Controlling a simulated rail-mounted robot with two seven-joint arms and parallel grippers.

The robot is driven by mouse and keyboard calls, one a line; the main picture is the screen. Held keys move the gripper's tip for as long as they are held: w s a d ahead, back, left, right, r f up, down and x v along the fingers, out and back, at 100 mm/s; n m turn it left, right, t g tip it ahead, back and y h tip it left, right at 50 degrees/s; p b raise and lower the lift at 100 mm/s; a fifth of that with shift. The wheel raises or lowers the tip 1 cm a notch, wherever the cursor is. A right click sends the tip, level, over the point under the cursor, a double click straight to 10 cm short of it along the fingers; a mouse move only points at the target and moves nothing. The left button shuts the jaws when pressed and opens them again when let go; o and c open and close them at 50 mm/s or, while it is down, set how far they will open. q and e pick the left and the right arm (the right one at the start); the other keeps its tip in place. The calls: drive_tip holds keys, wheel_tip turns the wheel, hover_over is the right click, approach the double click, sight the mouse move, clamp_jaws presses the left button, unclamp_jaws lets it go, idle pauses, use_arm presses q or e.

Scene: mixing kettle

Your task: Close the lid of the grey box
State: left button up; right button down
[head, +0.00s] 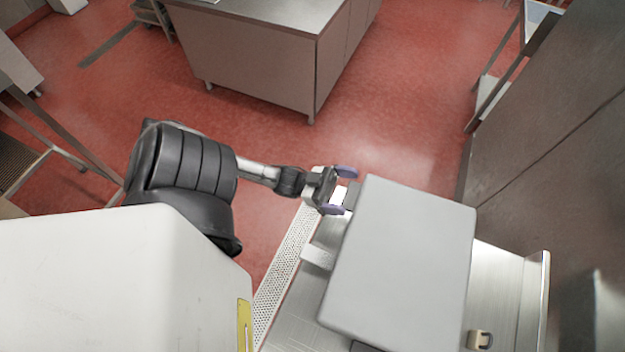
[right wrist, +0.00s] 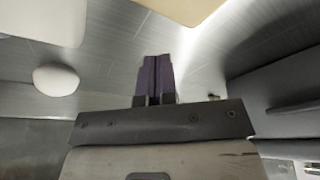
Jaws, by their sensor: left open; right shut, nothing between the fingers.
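The grey box (head: 400,262) is at the lower middle right of the head view, over a steel worktop. Its broad flat grey face, likely the lid, fills most of what shows. I cannot tell how far down the lid is. My left gripper (head: 342,190) is open at the box's upper left corner, its purple fingertips spread. A small grey piece shows between the fingers and the box; contact is unclear. My right gripper (right wrist: 153,80) is shut and empty in the right wrist view; I cannot make out the box there for certain.
The steel worktop (head: 500,290) continues right of the box, with a small beige fitting (head: 480,339) on it. A perforated strip (head: 288,262) runs along its left side. A steel cabinet (head: 255,50) stands across the open red floor (head: 400,110). A steel wall (head: 560,170) closes the right side.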

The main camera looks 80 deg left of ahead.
drive_tip(key=shift+s+d+f, duration=0.15)
drive_tip(key=shift+s+d, duration=0.15)
drive_tip(key=shift+s, duration=0.3)
use_arm(q)
drive_tip(key=r+v, duration=0.1)
drive_tip(key=v, duration=1)
drive_tip(key=shift+s, duration=0.3)
use_arm(e)
drive_tip(key=shift+w, duration=0.25)
use_arm(q)
drive_tip(key=shift+f, duration=0.1)
use_arm(e)
drive_tip(key=shift+a, duration=0.1)
